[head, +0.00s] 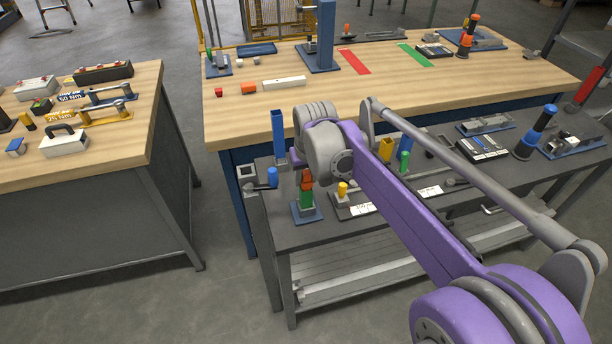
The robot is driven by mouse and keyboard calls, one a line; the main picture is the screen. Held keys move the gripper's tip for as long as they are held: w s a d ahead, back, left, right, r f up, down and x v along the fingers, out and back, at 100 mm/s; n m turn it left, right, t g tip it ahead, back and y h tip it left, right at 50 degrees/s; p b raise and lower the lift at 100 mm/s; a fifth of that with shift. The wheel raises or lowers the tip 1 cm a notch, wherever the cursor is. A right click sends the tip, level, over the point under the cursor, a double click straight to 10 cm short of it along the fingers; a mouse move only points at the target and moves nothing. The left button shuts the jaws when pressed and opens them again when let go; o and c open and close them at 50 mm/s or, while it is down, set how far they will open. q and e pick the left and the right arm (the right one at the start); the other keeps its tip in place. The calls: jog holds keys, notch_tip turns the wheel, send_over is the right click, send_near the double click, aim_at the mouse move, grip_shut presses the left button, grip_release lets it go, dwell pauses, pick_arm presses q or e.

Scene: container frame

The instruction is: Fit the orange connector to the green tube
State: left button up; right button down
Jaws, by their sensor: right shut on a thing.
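The green tube (307,199) stands upright on a blue base plate (306,214) at the left end of the dark grey bench. The orange connector (307,182) is directly above the tube, in line with it and seemingly touching its top. Whether it is seated cannot be told. My right gripper (304,174) is over the connector and shut on it. Its fingers are small here and partly hidden by my grey wrist. My left gripper is not in view.
The dark bench (262,206) also holds a blue upright post (278,135), a yellow block (386,149), a green piece (404,161) and a black-and-blue cylinder (535,132). My purple arm crosses above it. A wooden table (240,110) stands behind, another (130,140) at left.

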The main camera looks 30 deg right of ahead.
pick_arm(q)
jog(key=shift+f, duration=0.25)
pick_arm(e)
jog(key=shift+f, duration=0.4)
grip_release()
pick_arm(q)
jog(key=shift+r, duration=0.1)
pick_arm(e)
jog(key=shift+r, duration=0.1)
jog(key=shift+r+p, duration=2)
jog(key=shift+r, duration=1.5)
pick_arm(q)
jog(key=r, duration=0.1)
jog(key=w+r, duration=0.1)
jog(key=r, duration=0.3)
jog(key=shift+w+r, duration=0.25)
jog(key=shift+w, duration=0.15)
pick_arm(e)
jog(key=shift+f, duration=0.1)
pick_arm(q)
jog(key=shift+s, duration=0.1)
